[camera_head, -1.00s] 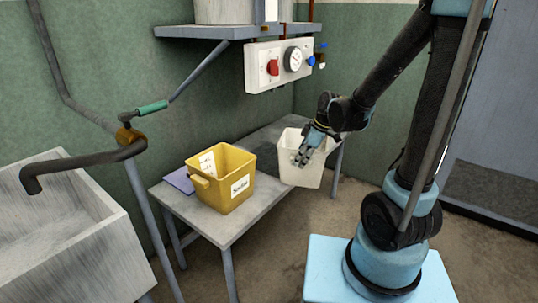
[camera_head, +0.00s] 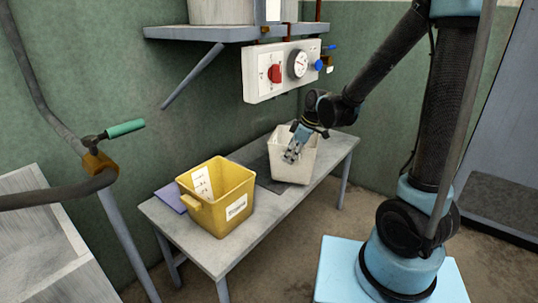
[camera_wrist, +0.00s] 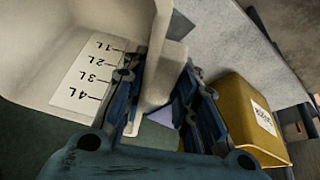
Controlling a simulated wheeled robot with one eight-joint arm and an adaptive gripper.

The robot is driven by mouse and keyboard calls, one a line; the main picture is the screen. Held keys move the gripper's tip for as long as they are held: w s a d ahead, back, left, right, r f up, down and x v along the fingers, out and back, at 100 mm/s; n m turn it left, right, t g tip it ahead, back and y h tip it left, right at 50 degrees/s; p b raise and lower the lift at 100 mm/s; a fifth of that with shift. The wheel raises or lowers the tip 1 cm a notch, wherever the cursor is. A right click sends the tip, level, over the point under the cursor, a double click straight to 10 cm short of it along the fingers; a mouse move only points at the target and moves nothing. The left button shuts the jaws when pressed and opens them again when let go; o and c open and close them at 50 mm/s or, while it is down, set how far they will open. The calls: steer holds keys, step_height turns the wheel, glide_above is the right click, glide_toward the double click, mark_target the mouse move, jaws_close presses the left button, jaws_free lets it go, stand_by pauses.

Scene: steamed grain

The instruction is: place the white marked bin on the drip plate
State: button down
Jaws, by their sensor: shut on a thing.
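The white bin (camera_head: 299,165) is at the right half of the table, upright or nearly so. In the wrist view the bin (camera_wrist: 45,50) shows a label with litre marks from 1L to 4L. My gripper (camera_head: 291,154) is shut on the bin's wall; in the wrist view its fingers (camera_wrist: 170,92) pinch the wall from both sides. A dark flat patch on the table, seemingly the drip plate (camera_head: 271,184), shows beside and under the bin. Whether the bin touches it or hangs just above, I cannot tell.
A yellow labelled bin (camera_head: 215,205) stands left of it on the grey table (camera_head: 205,248), with a purple flat item (camera_head: 170,198) behind. A control box (camera_head: 283,70) hangs on the wall above. A pipe with a green handle (camera_head: 125,129) and a sink (camera_head: 40,245) are left.

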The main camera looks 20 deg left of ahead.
mark_target(269, 149)
steer(key=a, duration=0.3)
steer(key=w+a+f, duration=0.1)
steer(key=a, duration=0.6)
steer(key=shift+w+f, duration=0.3)
steer(key=c, duration=1.3)
jaws_free()
steer(key=shift+d+r, duration=0.1)
steer(key=shift+r, duration=0.05)
steer(key=shift+v, duration=5.95)
